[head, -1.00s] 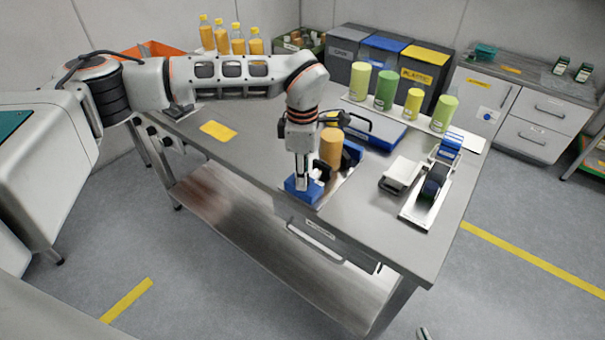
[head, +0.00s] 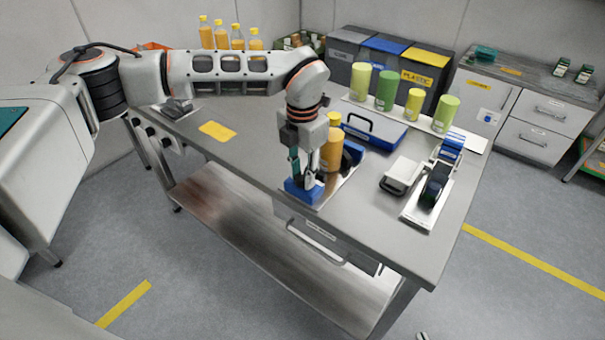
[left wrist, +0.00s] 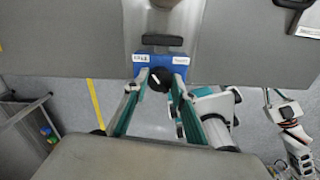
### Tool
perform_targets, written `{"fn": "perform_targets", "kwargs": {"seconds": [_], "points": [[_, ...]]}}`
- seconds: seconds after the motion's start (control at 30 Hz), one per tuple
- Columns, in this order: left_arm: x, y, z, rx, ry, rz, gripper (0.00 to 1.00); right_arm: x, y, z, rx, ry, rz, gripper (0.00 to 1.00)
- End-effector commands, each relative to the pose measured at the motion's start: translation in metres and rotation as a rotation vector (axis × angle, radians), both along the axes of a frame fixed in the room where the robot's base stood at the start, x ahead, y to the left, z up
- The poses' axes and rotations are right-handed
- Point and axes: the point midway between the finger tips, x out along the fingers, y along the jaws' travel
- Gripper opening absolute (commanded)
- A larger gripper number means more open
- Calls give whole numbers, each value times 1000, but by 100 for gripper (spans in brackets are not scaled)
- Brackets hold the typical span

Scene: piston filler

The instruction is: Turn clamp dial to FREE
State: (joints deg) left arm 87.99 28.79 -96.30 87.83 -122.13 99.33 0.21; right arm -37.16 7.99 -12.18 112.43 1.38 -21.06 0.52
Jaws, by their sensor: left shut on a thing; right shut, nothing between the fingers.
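The blue clamp block (head: 305,190) sits at the table's front edge, below the piston filler. In the left wrist view the block (left wrist: 178,67) carries a black dial (left wrist: 159,79) with a white pointer mark. My left gripper (head: 307,180) points down onto the block. In the left wrist view its teal fingers (left wrist: 158,84) are shut on the dial from both sides. My right gripper (left wrist: 268,98) is shut and empty, far off to the right, away from the table.
An orange bottle (head: 332,143) stands just behind the block, close to my left wrist. A blue case (head: 375,132), a white device (head: 401,175) and a tape dispenser (head: 435,182) stand further right. A yellow card (head: 217,131) lies left on clear tabletop.

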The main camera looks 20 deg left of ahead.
Motion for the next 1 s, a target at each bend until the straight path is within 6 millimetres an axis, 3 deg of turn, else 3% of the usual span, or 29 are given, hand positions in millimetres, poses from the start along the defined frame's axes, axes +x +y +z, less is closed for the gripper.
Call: {"fn": "perform_targets", "kwargs": {"seconds": [0.33, 0.87, 0.9, 0.97, 1.0], "points": [[1, 0, 1, -1, -2, 142, 4, 0, 0, -3, 0, 1, 0, 0], [1, 0, 1, -1, -3, 168, 4, 0, 0, -3, 0, 1, 0, 0], [1, 0, 1, -1, -3, 168, 28, 0, 0, -3, 0, 1, 0, 0], [1, 0, 1, -1, -3, 167, 42, 0, 0, -3, 0, 1, 0, 0], [1, 0, 1, -1, -2, 167, 42, 0, 0, -3, 0, 1, 0, 0]]}}
